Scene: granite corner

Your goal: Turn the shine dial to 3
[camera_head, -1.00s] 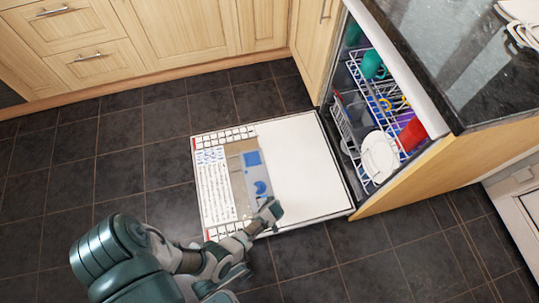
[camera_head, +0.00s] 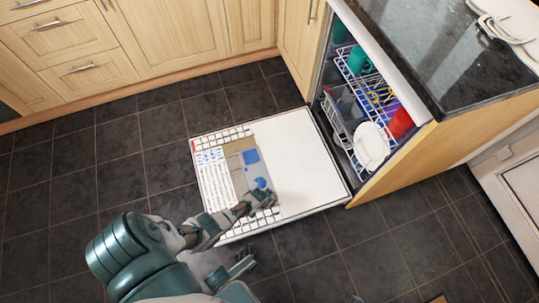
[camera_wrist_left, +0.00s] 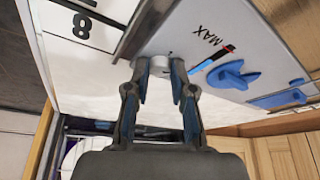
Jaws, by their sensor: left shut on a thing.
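The dishwasher door (camera_head: 310,150) lies open and flat, with a grey dispenser panel (camera_head: 240,158) set in its inner face. In the left wrist view, the shine dial (camera_wrist_left: 157,61) is a small pale grey round knob between my fingertips. My left gripper (camera_head: 262,198) reaches the dispenser's near end and is shut on the dial; the fingers also show in the wrist view (camera_wrist_left: 158,78). The fingers cover part of the dial, and its setting cannot be read. The gripper hides it in the head view.
A blue cap (camera_wrist_left: 232,75) sits on the dispenser close to the dial, beside a MAX mark. The dishwasher rack (camera_head: 355,85) holds a white plate (camera_head: 371,146), a red item (camera_head: 401,122) and cups. A dark granite counter (camera_head: 450,55) stands above. The tiled floor is clear.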

